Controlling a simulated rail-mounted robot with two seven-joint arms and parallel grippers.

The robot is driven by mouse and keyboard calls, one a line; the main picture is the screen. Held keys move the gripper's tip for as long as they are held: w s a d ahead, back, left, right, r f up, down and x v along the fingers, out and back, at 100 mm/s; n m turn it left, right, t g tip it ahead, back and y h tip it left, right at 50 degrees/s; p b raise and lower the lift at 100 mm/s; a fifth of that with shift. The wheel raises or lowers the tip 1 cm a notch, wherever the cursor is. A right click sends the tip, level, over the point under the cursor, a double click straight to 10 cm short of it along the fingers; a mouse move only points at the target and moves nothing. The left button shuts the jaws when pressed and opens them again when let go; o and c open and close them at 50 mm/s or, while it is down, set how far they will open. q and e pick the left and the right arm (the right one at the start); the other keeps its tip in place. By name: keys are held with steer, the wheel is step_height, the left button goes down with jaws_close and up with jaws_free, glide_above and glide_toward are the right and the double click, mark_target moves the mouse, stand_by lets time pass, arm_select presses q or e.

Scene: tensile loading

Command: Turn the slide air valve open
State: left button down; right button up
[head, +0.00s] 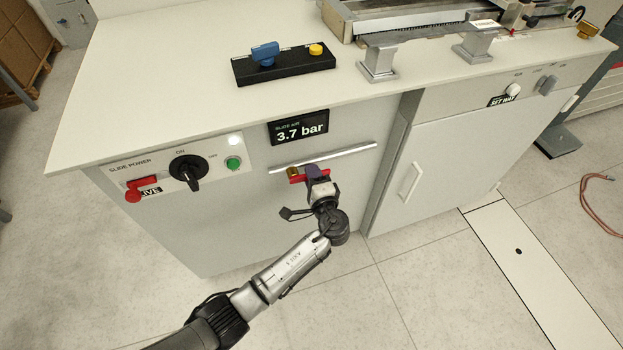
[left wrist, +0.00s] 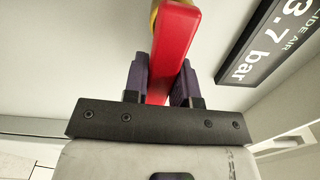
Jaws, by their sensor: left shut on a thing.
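The slide air valve's red lever (head: 296,179) and brass body (head: 292,171) are on the cabinet front, below the black display (head: 299,127) reading "SLIDE AIR 3.7 bar". My left gripper (head: 315,172) is at the lever, its purple fingers shut on it. In the left wrist view the red lever (left wrist: 175,45) runs between the two purple fingers (left wrist: 163,83), with a bit of brass at its top end. In the head view the lever lies roughly along the metal pipe, partly hidden by the gripper. My right gripper is not in view.
A metal pipe (head: 350,153) runs along the cabinet front beside the valve. A black control box (head: 285,66) stands on the worktop.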

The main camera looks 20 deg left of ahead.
arm_select(q)
steer(key=shift+r+n, duration=0.15)
steer(key=shift+n, duration=0.25)
steer(key=shift+r, duration=0.1)
steer(key=c, duration=0.9)
jaws_free()
steer(key=shift+s+d, duration=0.15)
steer(key=shift+d, duration=0.05)
steer(key=p+v, duration=0.3)
steer(key=v, duration=1)
steer(key=shift+s+d, duration=0.1)
steer(key=shift+s, duration=0.05)
